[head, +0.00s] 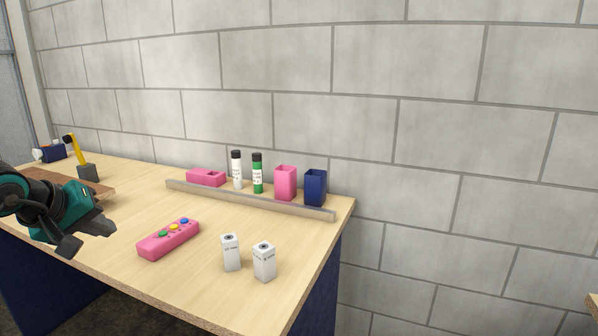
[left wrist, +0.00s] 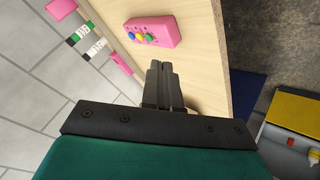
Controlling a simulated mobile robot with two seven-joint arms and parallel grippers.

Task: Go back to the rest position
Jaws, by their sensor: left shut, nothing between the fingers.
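My left gripper (head: 88,234) is at the left side of the head view, above the left part of the wooden table (head: 130,210). In the left wrist view its fingers (left wrist: 161,80) are together with nothing between them. It is apart from the pink box with coloured buttons (head: 168,240), which lies to its right on the table and also shows in the left wrist view (left wrist: 155,30). My right gripper is in neither view.
Two white boxes (head: 230,252) (head: 264,262) stand near the table's front right. Behind a low grey rail (head: 250,200) are a pink tray (head: 206,177), two bottles (head: 237,170) (head: 257,174), a pink cup (head: 285,183) and a blue cup (head: 315,188). A brown board (head: 90,185) lies at left.

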